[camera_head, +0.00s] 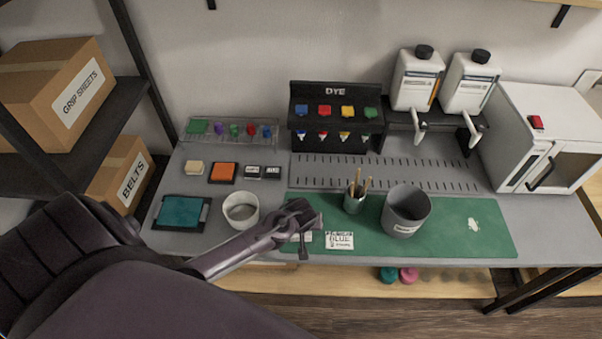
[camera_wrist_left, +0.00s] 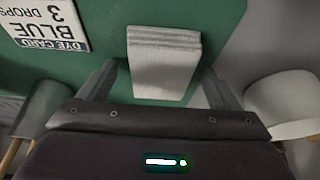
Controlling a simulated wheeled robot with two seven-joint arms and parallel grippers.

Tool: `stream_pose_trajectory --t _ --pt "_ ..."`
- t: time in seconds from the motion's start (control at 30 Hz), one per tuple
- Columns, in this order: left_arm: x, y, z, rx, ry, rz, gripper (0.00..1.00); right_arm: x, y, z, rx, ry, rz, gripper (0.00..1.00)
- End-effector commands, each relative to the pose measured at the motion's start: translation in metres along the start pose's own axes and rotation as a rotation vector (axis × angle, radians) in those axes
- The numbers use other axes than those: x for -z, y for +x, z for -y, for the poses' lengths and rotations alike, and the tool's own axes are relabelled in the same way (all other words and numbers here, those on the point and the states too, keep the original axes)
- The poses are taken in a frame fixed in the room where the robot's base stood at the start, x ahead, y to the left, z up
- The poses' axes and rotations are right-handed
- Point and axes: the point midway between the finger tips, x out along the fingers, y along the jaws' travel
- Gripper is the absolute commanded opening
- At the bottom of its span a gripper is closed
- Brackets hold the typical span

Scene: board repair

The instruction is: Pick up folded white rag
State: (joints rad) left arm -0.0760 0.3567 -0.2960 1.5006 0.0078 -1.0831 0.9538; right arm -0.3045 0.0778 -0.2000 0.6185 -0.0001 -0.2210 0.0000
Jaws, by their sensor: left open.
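The folded white rag (camera_wrist_left: 164,62) lies on the green mat (camera_wrist_left: 105,30) in the left wrist view, its layered fold edge showing. My left gripper (camera_wrist_left: 160,72) is open, with one finger on each side of the rag and a visible gap at each side. Nothing is held. In the head view my left gripper (camera_head: 303,245) is over the front left part of the mat, and it hides much of the rag (camera_head: 306,237). My right gripper is not in view.
The BLUE dye card (camera_head: 339,241) lies just right of the rag. A white bowl (camera_head: 240,222) stands to the left, near my left wrist. A brush cup (camera_head: 354,202) and a grey bin (camera_head: 405,215) stand to the right. The mat's right part is mostly clear.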

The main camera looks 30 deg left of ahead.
Motion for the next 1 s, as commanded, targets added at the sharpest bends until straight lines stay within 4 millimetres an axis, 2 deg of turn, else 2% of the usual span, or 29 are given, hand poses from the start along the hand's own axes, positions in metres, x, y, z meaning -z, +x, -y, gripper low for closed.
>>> stream_pose_trajectory --t 0.2,0.57,0.87,1.0 --pt "0.000 0.000 0.000 0.000 0.000 0.000 0.83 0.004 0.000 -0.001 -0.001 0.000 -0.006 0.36" --pt "0.000 0.000 0.000 0.000 0.000 0.000 0.37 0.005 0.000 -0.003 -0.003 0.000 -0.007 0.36" --pt "0.001 -0.001 0.000 0.000 0.001 0.000 0.37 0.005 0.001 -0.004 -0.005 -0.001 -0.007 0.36" --pt "0.005 -0.011 -0.001 -0.002 -0.002 -0.001 0.37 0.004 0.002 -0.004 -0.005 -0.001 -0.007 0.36"
